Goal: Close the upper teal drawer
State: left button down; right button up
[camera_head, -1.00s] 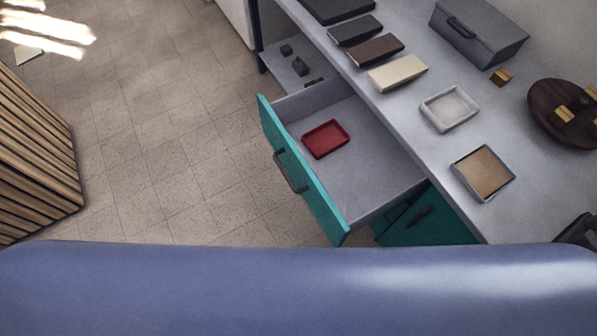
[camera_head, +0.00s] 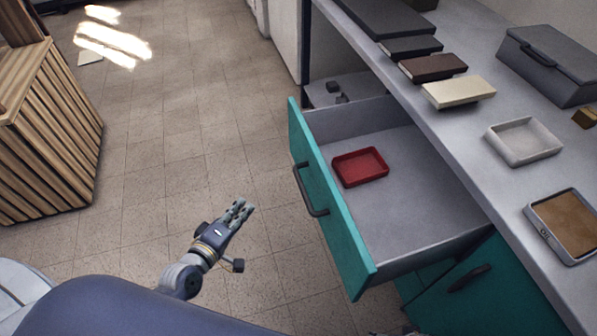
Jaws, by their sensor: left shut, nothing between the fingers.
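The upper teal drawer (camera_head: 335,215) is pulled well out from under the grey counter. Its dark bar handle (camera_head: 309,191) faces left, toward the open floor. A red tray (camera_head: 360,167) lies inside on the drawer's grey bottom. My left gripper (camera_head: 240,211) is over the floor to the left of the drawer front, apart from it, with its fingers together and nothing held. My right gripper cannot be made out.
A lower teal front (camera_head: 475,290) with a dark handle is below the counter (camera_head: 465,150). Books, a grey box (camera_head: 548,65), a white tray (camera_head: 523,139) and a cork-lined tray (camera_head: 567,224) are on the counter. A slatted wooden crate (camera_head: 50,130) stands at left. The floor between is clear.

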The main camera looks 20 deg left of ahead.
pick_arm(q)
jog(key=d+r+n+t+h+b, duration=0.2)
jog(key=d+r+n+t+b, duration=0.15)
jog(key=r, duration=0.65)
send_near(299, 138)
jog(key=a+x, duration=0.1)
jog(key=x, duration=0.2)
jog(key=shift+w+d+r+m, duration=0.1)
jog(key=shift+w+d+m, duration=0.25)
jog(key=shift+w+d, duration=0.35)
pick_arm(e)
jog(key=shift+w+d+r, duration=0.15)
jog(key=shift+d+r, duration=0.55)
jog(key=shift+r, duration=0.15)
jog(key=shift+r, duration=0.1)
